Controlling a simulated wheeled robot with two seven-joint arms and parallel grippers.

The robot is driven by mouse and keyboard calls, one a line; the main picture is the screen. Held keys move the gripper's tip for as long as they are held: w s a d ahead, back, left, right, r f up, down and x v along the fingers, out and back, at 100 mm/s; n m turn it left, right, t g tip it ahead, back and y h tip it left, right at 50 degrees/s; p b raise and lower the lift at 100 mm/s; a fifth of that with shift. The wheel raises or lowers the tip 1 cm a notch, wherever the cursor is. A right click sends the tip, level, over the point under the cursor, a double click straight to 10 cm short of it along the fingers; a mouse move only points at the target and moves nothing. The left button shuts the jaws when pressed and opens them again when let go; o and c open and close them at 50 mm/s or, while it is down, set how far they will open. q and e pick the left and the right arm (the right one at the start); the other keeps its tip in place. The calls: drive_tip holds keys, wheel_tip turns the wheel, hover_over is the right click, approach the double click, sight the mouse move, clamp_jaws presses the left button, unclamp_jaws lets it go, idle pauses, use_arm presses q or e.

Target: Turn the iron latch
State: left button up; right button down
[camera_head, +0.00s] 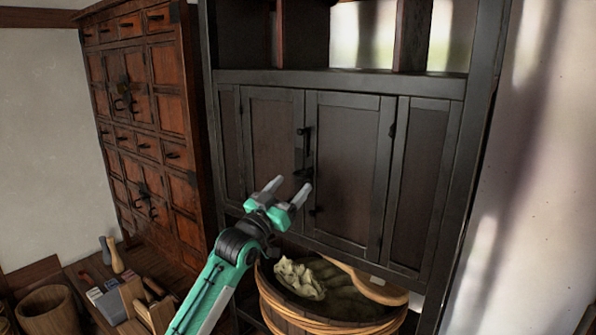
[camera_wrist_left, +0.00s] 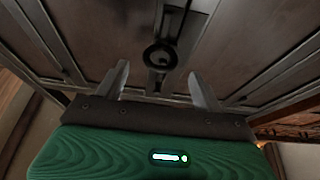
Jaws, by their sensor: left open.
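A dark cabinet (camera_head: 345,165) has two closed doors in its middle. Small black iron fittings sit where the doors meet; an upper one (camera_head: 305,131) and a lower one (camera_head: 307,174) show in the head view. I cannot tell for sure which is the latch. In the left wrist view, a round dark iron piece (camera_wrist_left: 160,56), likely the latch, lies on the door seam, roughly between and beyond my fingertips. My left gripper (camera_head: 289,188) is open and empty, in front of the doors near the lower fitting. It also shows in the wrist view (camera_wrist_left: 158,73). My right gripper is not in view.
A round wooden tub (camera_head: 330,318) with a pale cloth (camera_head: 299,278) stands below the doors. A brown chest of drawers (camera_head: 145,120) stands to the left. Bottles, blocks and a small bucket (camera_head: 48,311) sit at the lower left.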

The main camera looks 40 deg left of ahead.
sight(298, 175)
use_arm(q)
drive_tip(key=shift+p+x, duration=0.65)
drive_tip(key=shift+x, duration=1.4)
drive_tip(key=c, duration=1)
